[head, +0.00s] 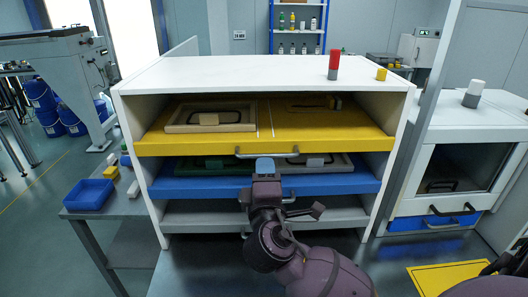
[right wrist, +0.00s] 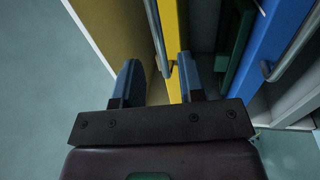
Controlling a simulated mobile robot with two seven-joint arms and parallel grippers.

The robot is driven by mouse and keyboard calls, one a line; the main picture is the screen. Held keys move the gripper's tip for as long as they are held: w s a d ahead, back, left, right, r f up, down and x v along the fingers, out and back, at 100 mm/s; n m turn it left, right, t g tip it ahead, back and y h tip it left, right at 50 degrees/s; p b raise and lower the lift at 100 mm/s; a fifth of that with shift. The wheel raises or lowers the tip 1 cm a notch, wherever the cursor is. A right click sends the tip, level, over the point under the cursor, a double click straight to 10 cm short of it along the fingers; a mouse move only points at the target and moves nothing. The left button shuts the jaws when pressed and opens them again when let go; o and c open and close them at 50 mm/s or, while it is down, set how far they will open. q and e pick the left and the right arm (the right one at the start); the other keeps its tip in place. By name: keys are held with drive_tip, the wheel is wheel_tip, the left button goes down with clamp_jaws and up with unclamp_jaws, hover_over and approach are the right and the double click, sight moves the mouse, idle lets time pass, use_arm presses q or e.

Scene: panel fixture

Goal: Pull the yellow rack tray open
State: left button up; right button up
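The yellow rack tray (head: 215,146) is the top tray in a white rack (head: 260,72). Its front edge lies near the rack's opening. A thin metal handle (head: 247,155) runs along its front and shows in the right wrist view (right wrist: 157,45). My right gripper (head: 265,162) is in front of the tray's front, hiding part of the handle. In the right wrist view its two blue fingers (right wrist: 158,75) are apart, with the handle bar between them; I see no finger closed on it. My left gripper is not in view.
A blue tray (head: 215,187) and a grey tray (head: 200,218) sit below the yellow one. A wooden frame (head: 185,128) lies on the yellow tray. A red-and-grey cylinder (head: 334,65) stands on the rack top. A side table with a blue bin (head: 89,194) is left; a glass-fronted cabinet (head: 460,168) is right.

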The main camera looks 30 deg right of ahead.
sight(264, 154)
drive_tip(key=p+x, duration=0.1)
drive_tip(key=x, duration=0.4)
drive_tip(key=shift+w+d, duration=0.15)
drive_tip(key=shift+w, duration=0.15)
clamp_jaws()
